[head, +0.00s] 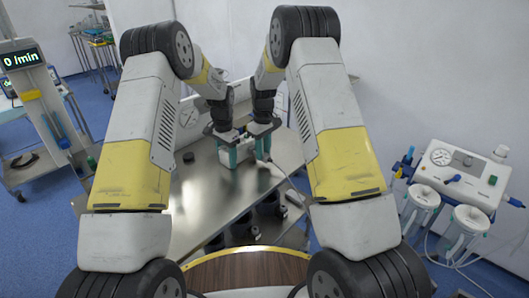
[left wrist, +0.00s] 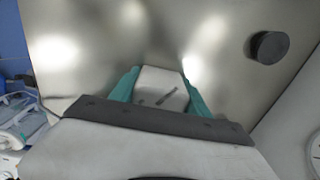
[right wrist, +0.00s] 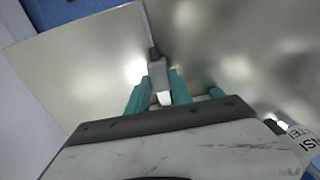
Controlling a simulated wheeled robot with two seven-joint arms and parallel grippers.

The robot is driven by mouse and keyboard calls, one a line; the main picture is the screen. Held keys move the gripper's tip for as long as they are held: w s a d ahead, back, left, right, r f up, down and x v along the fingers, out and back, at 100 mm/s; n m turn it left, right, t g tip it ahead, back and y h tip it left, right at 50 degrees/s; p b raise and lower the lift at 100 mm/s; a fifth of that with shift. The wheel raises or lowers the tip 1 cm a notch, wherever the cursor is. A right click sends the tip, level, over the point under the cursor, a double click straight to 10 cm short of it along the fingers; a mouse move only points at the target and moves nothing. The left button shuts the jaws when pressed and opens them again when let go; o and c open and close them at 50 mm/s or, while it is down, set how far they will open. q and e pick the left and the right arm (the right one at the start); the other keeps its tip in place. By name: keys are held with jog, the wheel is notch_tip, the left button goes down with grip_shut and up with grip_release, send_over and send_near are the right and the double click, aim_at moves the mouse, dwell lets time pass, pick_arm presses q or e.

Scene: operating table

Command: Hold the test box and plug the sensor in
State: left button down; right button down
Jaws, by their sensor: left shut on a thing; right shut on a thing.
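My left gripper (head: 229,155) is at the middle of the steel table. In the left wrist view its teal fingers (left wrist: 160,92) are shut on the white test box (left wrist: 160,86), which has dark marks on its face. My right gripper (head: 261,145) is close beside it on the right. In the right wrist view its teal fingers (right wrist: 160,92) are shut on the sensor plug (right wrist: 158,76), grey with a white end and a cable running away from it. In the head view the box (head: 246,151) shows between the two grippers. Whether the plug touches the box is hidden.
The steel table (head: 205,195) is mostly bare. A dark round knob (left wrist: 268,46) lies on it, left of the grippers in the head view (head: 188,157). A device with canisters (head: 455,175) stands at the right, and a cart with a display (head: 22,58) at the left.

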jog(key=shift+w+a, duration=0.4)
jog(key=shift+w+a, duration=0.2)
jog(key=shift+w, duration=0.05)
jog(key=c, duration=1.1)
grip_release()
jog(key=shift+o, duration=0.2)
notch_tip(320, 180, up, 12)
pick_arm(q)
jog(key=shift+c, duration=2.2)
grip_release()
